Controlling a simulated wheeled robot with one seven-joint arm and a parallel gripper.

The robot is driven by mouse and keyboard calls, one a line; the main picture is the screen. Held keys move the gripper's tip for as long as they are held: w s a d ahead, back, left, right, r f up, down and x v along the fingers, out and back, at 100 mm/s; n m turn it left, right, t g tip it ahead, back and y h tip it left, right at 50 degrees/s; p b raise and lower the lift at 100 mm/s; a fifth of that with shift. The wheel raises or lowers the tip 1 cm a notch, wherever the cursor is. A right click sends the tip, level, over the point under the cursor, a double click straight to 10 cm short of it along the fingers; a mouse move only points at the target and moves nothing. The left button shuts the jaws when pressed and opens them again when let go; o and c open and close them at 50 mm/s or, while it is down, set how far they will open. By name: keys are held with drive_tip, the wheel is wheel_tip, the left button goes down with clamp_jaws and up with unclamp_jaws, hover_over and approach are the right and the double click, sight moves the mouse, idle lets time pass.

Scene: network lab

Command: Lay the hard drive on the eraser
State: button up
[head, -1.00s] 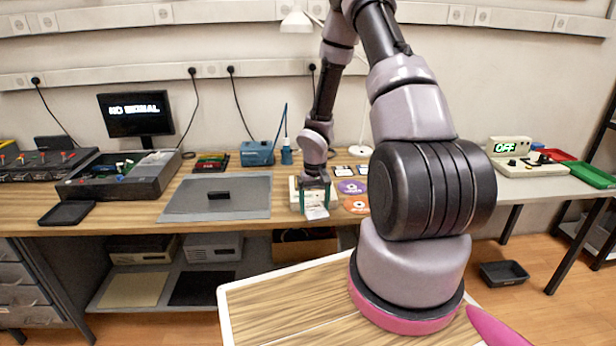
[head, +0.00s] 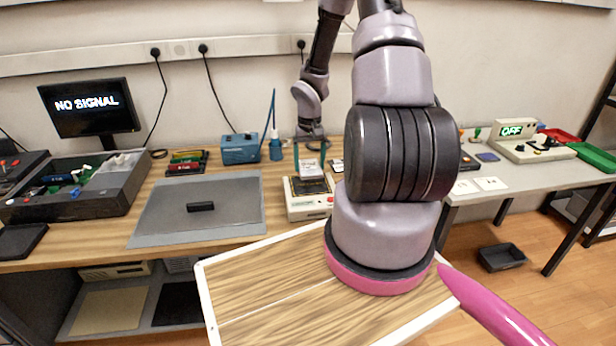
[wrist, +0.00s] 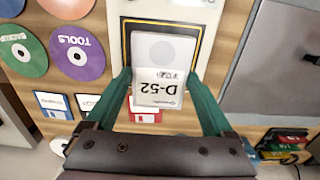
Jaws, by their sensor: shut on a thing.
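My gripper (wrist: 160,92) is shut on the hard drive (wrist: 158,78), a pale flat block with a white label reading D-52. The drive also shows small in the head view (head: 308,168). Beneath it is a beige box, which I take for the eraser (head: 308,210); it has a dark top pad with a yellow outline. In the wrist view the drive overlaps the pad of the eraser (wrist: 127,32), inside the outline. I cannot tell whether the drive touches the pad. My arm hides part of the bench to the right.
A grey mat (head: 160,225) with a small black block (head: 200,206) lies left of the eraser. Discs (wrist: 78,58) and floppy disks (wrist: 52,105) lie beside it. A blue box (head: 240,149) and a blue bottle (head: 275,148) stand behind.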

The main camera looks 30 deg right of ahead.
drive_tip(key=shift+f, duration=2.55)
drive_tip(key=o, duration=1.3)
drive_tip(key=shift+f, duration=0.15)
wheel_tip(320, 180, up, 13)
drive_tip(key=shift+f, duration=0.1)
wheel_tip(320, 180, up, 9)
drive_tip(key=t+h, duration=0.1)
hover_over(309, 184)
drive_tip(key=s+a, duration=0.1)
drive_tip(key=s+a+r+t, duration=0.2)
drive_tip(key=s+a+r, duration=0.15)
drive_tip(key=r, duration=0.75)
drive_tip(key=s+a+r+t+y, duration=0.1)
drive_tip(key=s+a+r, duration=0.2)
drive_tip(key=s+r, duration=0.1)
drive_tip(key=s+a+r+t+y, duration=0.1)
drive_tip(key=s+a+r, duration=0.2)
drive_tip(key=s+r, duration=0.2)
drive_tip(key=s+a+r+m+t+y, duration=0.1)
drive_tip(key=s+a+r+t, duration=0.1)
drive_tip(key=s+r, duration=0.3)
drive_tip(key=shift+s+a, duration=0.45)
drive_tip(key=shift+s, duration=0.25)
